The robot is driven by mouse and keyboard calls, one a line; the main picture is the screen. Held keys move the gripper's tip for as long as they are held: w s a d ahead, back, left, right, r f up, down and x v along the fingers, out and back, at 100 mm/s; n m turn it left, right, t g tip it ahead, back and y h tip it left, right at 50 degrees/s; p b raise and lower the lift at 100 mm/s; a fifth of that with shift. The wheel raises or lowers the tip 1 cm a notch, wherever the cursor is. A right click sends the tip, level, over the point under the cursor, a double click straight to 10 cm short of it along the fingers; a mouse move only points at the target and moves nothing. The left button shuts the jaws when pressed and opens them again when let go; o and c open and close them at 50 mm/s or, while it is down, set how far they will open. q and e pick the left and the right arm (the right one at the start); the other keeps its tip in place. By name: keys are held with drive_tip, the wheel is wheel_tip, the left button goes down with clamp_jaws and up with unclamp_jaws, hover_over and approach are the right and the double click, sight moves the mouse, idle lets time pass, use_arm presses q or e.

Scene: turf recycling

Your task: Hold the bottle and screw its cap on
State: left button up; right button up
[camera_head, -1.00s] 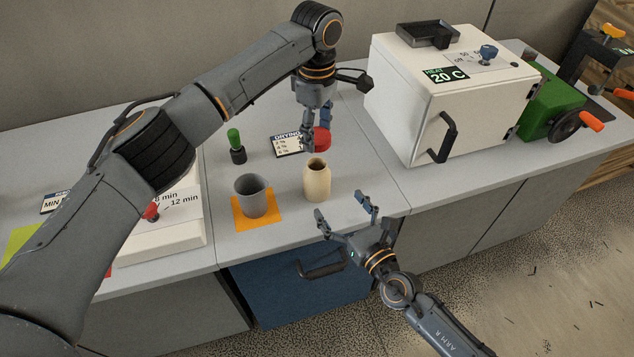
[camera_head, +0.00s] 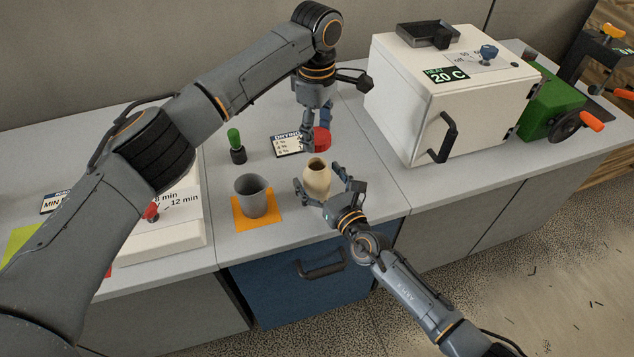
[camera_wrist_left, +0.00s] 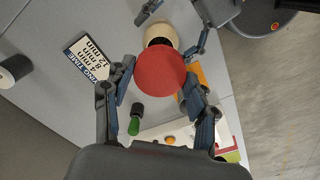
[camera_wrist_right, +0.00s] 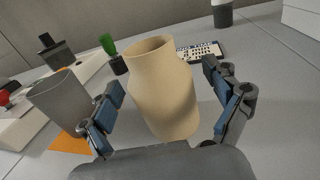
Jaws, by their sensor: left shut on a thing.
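The beige bottle (camera_head: 317,180) stands upright on the counter, its mouth open and dark. My right gripper (camera_head: 324,186) is around it from the front right; in the right wrist view the bottle (camera_wrist_right: 162,95) stands between the two fingers, with gaps visible, so the fingers look open. The red cap (camera_head: 322,138) is in my left gripper (camera_head: 318,132), behind and a little above the bottle in the head view. In the left wrist view the cap (camera_wrist_left: 160,72) sits between the fingers and partly hides the bottle (camera_wrist_left: 162,34).
A grey cup (camera_head: 251,197) stands on an orange mat (camera_head: 240,222) left of the bottle. A white oven (camera_head: 410,100) stands at the right. A blue drawer (camera_head: 290,295) is below the counter edge.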

drive_tip(key=c, duration=1.7)
use_arm(q)
hover_over(317, 163)
drive_tip(key=shift+f, duration=2.45)
drive_tip(key=shift+f, duration=0.9)
drive_tip(key=shift+f, duration=0.55)
use_arm(e)
clamp_jaws()
